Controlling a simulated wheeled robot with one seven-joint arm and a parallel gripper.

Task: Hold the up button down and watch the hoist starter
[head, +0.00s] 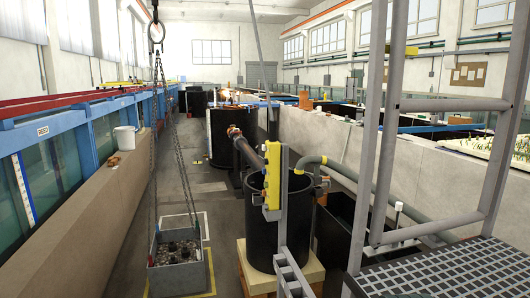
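A yellow control box (272,188), which looks like the hoist's button pendant, hangs upright by a grey post (284,220) in front of the black tank. Its buttons are too small to tell apart, so I cannot see which is the up button or whether any is pressed. A hoist ring (156,32) with long chains (158,110) holds a grey crate (180,262) of dark round pieces at the lower left. The crate looks to be at floor level; I cannot tell if it touches. I cannot pick out the hoist starter. My gripper is not in view.
A black tank (262,232) stands on a wooden base (252,278), with pipes behind it. Metal steps with a grated platform (450,272) fill the right. A blue-framed glass flume (72,150) runs along the left. The aisle floor (182,150) between is mostly clear.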

